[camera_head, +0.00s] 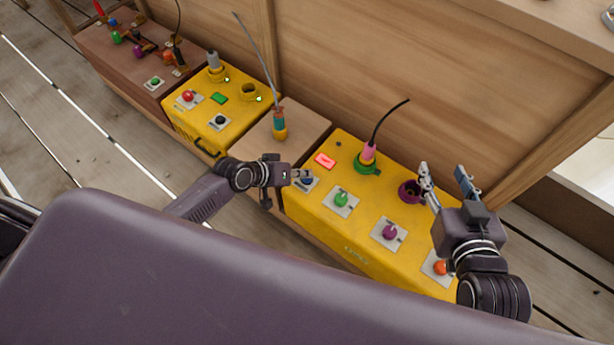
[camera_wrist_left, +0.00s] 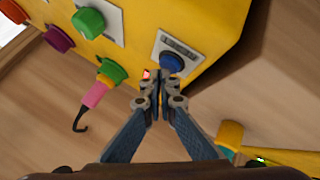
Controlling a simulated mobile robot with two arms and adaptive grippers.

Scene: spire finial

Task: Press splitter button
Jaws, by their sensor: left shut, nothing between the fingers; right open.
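A large yellow box (camera_head: 326,211) carries several coloured knobs or buttons on white plates; I cannot read which is labelled splitter. My left gripper (camera_head: 307,177) is shut and empty, at the blue button (camera_head: 308,181) on the box's left end. In the left wrist view the blue button (camera_wrist_left: 172,63) sits on a labelled plate just beyond the fingertips (camera_wrist_left: 157,80); I cannot tell whether they touch it. A green knob (camera_head: 341,199) and a purple knob (camera_head: 390,232) follow to the right. My right gripper (camera_head: 442,176) is open and empty by a purple socket (camera_head: 408,191).
A red-lit display (camera_head: 325,161) and a pink plug (camera_head: 368,153) in a green socket are behind the left gripper. A smaller yellow box (camera_head: 232,121) with red and black buttons stands further left. A wooden panel (camera_head: 400,60) rises behind.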

